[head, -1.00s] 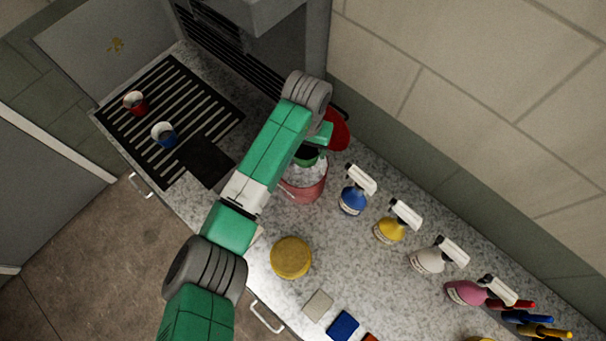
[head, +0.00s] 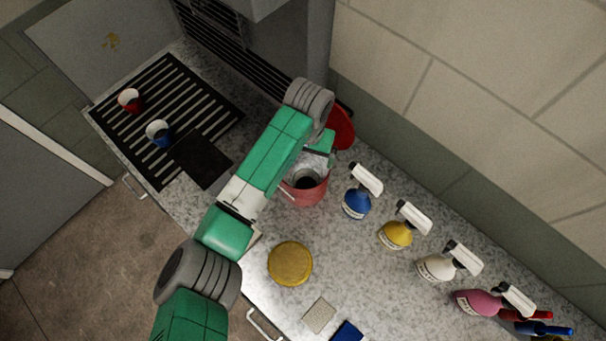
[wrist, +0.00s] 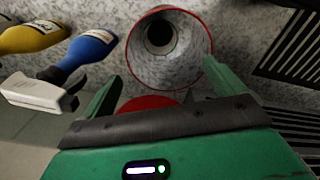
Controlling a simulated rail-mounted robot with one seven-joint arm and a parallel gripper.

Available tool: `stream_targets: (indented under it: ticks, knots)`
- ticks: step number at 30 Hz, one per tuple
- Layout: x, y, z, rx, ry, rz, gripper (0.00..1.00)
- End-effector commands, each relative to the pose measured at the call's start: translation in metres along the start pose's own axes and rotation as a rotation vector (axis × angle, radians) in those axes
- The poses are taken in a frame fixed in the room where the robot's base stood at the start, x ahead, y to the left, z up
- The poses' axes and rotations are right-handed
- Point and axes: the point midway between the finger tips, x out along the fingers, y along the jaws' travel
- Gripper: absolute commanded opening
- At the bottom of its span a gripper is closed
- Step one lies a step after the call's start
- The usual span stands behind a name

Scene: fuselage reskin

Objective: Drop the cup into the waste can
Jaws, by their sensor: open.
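The waste can (head: 306,194) is a reddish open-topped can on the counter, and its red rim and pale speckled inside show in the wrist view (wrist: 190,70). A round, dark-centred thing with a pale ring, which looks like the cup (wrist: 160,36), is inside the can. It also shows in the head view (head: 306,180), partly hidden by my arm. My gripper (wrist: 160,86) is open and empty, its fingers apart just above the can's near rim.
A red lid (head: 342,128) is behind the can. Spray bottles, including a blue one (head: 356,203), stand in a row to the right. A red cup (head: 130,102) and a blue cup (head: 160,135) stand on the slatted rack (head: 178,88). A yellow disc (head: 290,264) lies in front.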

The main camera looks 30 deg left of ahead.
Motion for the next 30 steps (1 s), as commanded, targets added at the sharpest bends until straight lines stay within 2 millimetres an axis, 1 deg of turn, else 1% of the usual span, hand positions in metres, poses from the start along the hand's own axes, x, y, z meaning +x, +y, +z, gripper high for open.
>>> stream_targets:
  ticks: [2, 4, 12, 15, 19, 30]
  knots:
    - [-0.002, 0.000, 0.000, 0.000, 0.000, 0.000, 0.95]
    - [-0.010, 0.000, -0.001, 0.001, 0.003, 0.001, 0.95]
    - [-0.062, 0.000, -0.001, 0.001, 0.002, 0.001, 0.95]
    - [-0.073, 0.000, 0.000, 0.000, 0.001, 0.000, 0.95]
    - [-0.079, 0.000, 0.000, 0.000, 0.001, 0.000, 0.95]
    - [-0.078, 0.000, 0.000, 0.000, 0.000, 0.000, 0.95]
